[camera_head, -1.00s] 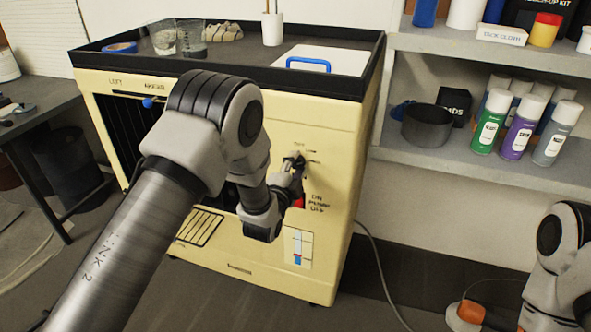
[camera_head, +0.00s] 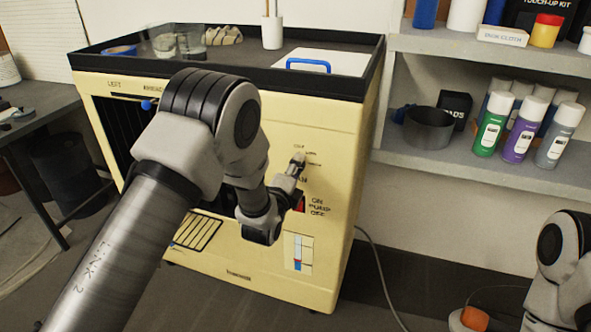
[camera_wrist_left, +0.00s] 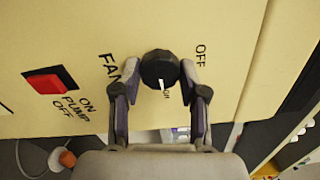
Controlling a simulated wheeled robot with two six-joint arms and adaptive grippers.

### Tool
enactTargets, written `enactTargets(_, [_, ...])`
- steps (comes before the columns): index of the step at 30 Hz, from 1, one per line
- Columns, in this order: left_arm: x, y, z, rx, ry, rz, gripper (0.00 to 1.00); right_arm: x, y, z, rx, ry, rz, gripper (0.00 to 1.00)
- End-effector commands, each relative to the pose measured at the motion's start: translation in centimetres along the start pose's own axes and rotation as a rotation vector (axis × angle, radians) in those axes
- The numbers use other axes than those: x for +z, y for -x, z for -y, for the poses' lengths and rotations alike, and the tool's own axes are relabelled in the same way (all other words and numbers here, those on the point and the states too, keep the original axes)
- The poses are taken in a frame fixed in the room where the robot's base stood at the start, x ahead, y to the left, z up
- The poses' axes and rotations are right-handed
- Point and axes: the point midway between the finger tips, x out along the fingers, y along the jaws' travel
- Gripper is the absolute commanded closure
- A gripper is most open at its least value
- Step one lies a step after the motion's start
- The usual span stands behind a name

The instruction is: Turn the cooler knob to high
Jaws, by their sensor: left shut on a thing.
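The yellow cooler (camera_head: 345,215) stands ahead, with its control panel facing me. Its round black knob (camera_wrist_left: 158,67) sits between the two fingers of my left gripper (camera_wrist_left: 160,82), which is shut on it. A white mark on the knob points down in the wrist view, close to partly hidden letters that look like "GH". "OFF" is printed to the right of the knob and "FAN" to its left. In the head view my left gripper (camera_head: 297,161) reaches the panel and mostly hides the knob. My right gripper is out of view.
A red pump switch (camera_wrist_left: 45,83) is on the panel near the knob. A black-rimmed tray top (camera_head: 255,72) carries jars and a blue-handled board. Shelves (camera_head: 470,160) with spray cans stand right. An orange object (camera_head: 474,319) with a cord lies low right.

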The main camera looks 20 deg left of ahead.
Motion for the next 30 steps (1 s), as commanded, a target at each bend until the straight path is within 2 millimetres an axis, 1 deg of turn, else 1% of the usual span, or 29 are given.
enactTargets(8, [0.1, -0.1, 0.2, -0.004, 0.000, 0.002, 0.92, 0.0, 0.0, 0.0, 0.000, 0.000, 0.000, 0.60])
enactTargets(9, [0.1, -0.1, 0.2, -0.004, 0.000, 0.002, 0.47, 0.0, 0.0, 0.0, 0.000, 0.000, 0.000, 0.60])
enactTargets(10, [0.1, -0.1, 0.2, -0.004, 0.000, 0.002, 0.36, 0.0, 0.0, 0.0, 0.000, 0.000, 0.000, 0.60])
enactTargets(11, [0.1, -0.1, 0.2, -0.003, 0.000, 0.002, 0.32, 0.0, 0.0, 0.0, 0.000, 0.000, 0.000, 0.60])
enactTargets(19, [0.0, 0.0, 0.1, -0.001, 0.000, 0.001, 0.32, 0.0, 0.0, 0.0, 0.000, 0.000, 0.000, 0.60])
enactTargets(23, [0.0, 0.9, 0.0, 0.000, 0.000, 0.000, 0.32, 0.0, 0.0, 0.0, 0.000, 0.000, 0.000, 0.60])
enactTargets(26, [0.0, 2.7, 0.0, 0.002, -0.001, 0.000, 0.32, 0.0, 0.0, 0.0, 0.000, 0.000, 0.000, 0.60])
enactTargets(30, [0.0, 6.4, 0.0, 0.003, 0.000, 0.000, 0.32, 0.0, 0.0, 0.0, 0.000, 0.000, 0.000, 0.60])
